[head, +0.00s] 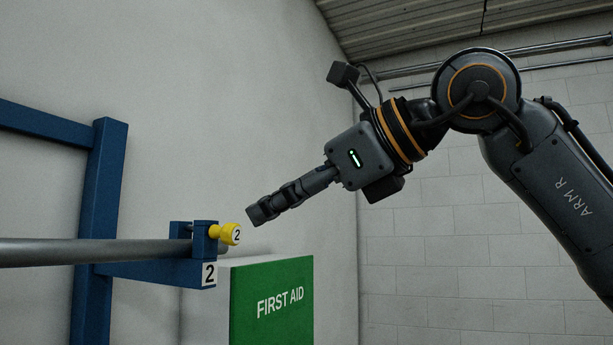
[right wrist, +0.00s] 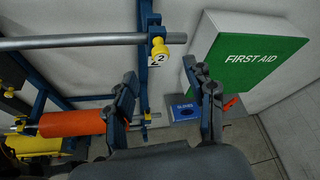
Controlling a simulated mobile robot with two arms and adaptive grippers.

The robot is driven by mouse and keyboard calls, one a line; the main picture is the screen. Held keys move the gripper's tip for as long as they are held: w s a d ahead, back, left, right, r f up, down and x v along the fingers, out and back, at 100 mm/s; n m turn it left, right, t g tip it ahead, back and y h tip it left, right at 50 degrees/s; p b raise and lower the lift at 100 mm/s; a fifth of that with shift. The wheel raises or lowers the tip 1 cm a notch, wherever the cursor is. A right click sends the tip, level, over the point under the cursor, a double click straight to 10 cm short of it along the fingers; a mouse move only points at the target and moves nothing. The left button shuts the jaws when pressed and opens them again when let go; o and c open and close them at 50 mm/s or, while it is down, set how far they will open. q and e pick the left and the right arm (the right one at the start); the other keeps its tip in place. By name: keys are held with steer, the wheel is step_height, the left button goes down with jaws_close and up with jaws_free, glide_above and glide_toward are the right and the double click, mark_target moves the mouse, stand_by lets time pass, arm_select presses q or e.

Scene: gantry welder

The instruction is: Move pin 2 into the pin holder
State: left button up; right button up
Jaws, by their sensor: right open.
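Pin 2 (head: 231,234) has a yellow knob marked 2. It sits in a blue bracket (head: 206,240) with a white 2 label, at the end of a grey bar. It also shows in the right wrist view (right wrist: 159,48), beyond the fingertips. My right gripper (head: 260,213) is just up and right of the knob in the head view, apart from it. In the right wrist view its fingers (right wrist: 160,72) are spread with nothing between them. A small blue box (right wrist: 185,107) with a blurred label and a dark hole, seemingly the pin holder, lies lower down. My left gripper is out of view.
A green and white first aid box (head: 272,300) is close to the right of the bracket. An orange roll (right wrist: 72,122) sits on a lower bar. Open space lies right of the knob.

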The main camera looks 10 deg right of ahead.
mark_target(236, 226)
steer(key=p+x, duration=0.3)
steer(key=x, duration=0.7)
jaws_close()
steer(key=c, duration=0.9)
jaws_free()
steer(key=shift+s+d, duration=0.1)
jaws_close()
